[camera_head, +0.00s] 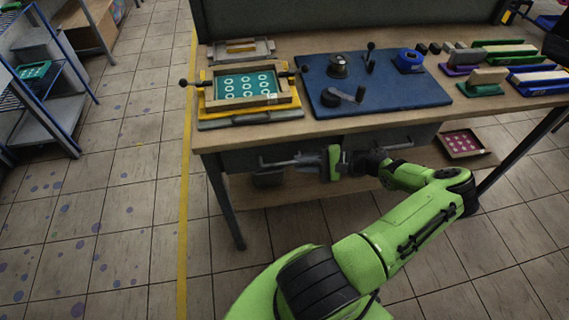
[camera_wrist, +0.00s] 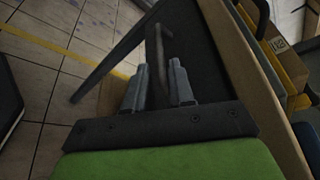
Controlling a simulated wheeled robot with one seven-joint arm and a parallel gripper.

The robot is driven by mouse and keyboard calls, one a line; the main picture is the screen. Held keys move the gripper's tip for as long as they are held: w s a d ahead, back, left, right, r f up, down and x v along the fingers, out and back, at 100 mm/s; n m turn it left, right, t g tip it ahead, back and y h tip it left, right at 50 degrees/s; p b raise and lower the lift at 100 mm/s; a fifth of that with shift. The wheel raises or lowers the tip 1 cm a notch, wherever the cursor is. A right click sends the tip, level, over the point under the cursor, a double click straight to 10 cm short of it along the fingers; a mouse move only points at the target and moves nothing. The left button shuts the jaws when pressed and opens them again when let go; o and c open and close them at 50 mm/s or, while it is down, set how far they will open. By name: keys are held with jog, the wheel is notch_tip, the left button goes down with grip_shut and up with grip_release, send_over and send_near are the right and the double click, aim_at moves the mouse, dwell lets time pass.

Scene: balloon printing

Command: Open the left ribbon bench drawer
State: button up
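The ribbon bench has a wooden top (camera_head: 330,123) with dark drawer fronts (camera_head: 238,160) under its front edge. A thin grey bar handle (camera_head: 270,163) runs along the left front. My gripper (camera_head: 300,159) is at this handle, pointing left along the drawer front. In the wrist view, the grey fingers of my gripper (camera_wrist: 160,75) stand apart, with the dark handle bar (camera_wrist: 157,50) running lengthwise between them. Small gaps seem to show beside the bar, so a firm hold is not visible. The drawer looks closed. My wrist hides part of the front.
On the bench top are a yellow-framed printing screen (camera_head: 247,88), a blue mat (camera_head: 385,85) with tools, and several squeegees (camera_head: 487,80). A bench leg (camera_head: 222,200) stands at the left, and a low shelf (camera_head: 290,190) lies below.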

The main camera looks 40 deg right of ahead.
aim_at(291, 163)
jog(key=x, duration=0.5)
jog(key=shift+w+a+b, duration=0.2)
jog(key=shift+w+b, duration=0.1)
grip_shut()
